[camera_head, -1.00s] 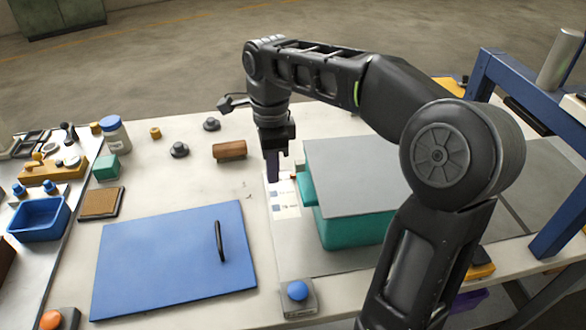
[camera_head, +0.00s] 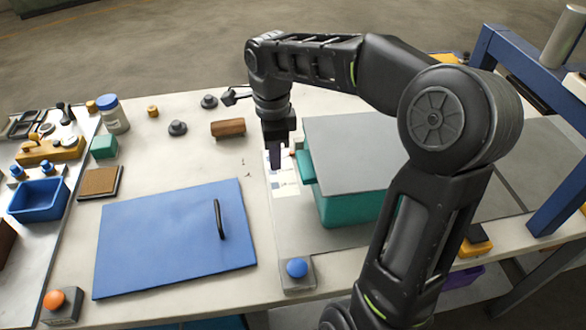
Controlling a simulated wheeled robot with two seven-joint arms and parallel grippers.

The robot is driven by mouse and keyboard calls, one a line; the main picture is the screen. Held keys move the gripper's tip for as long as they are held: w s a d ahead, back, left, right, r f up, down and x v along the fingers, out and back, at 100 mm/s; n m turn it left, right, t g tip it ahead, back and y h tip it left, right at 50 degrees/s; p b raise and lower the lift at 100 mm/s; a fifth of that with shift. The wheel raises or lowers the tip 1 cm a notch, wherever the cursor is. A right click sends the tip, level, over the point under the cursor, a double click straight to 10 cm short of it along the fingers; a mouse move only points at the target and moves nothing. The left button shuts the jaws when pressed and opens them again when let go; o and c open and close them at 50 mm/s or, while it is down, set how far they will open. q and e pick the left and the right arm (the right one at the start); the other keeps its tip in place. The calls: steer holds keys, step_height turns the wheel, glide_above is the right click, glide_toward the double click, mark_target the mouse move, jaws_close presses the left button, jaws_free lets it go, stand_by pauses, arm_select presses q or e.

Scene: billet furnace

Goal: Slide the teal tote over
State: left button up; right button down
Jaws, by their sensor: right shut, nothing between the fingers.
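The teal tote (camera_head: 345,208) stands on the grey right part of the table with a flat grey lid (camera_head: 350,150) on top. A teal handle or lip (camera_head: 306,166) sticks out on its left side. My right gripper (camera_head: 276,158) points down just left of the tote, beside that lip, above a white printed card (camera_head: 285,187). Its fingers are shut and empty. I cannot tell whether they touch the tote. My right arm hides the tote's right side. My left gripper is not in view.
A blue panel with a black handle (camera_head: 175,240) lies left of the tote. A blue button box (camera_head: 297,270) sits in front, and a brown block (camera_head: 228,128) lies behind left. A blue frame (camera_head: 555,205) stands at the right. Grey surface right of the tote looks clear.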

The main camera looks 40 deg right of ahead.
step_height(320, 180, down, 5)
steer(key=shift+s+d+f+p, duration=0.1)
steer(key=shift+p, duration=0.3)
steer(key=d, duration=0.1)
steer(key=s+d+p, duration=0.1)
steer(key=d, duration=0.1)
steer(key=shift+s+d, duration=0.15)
steer(key=shift+s, duration=0.2)
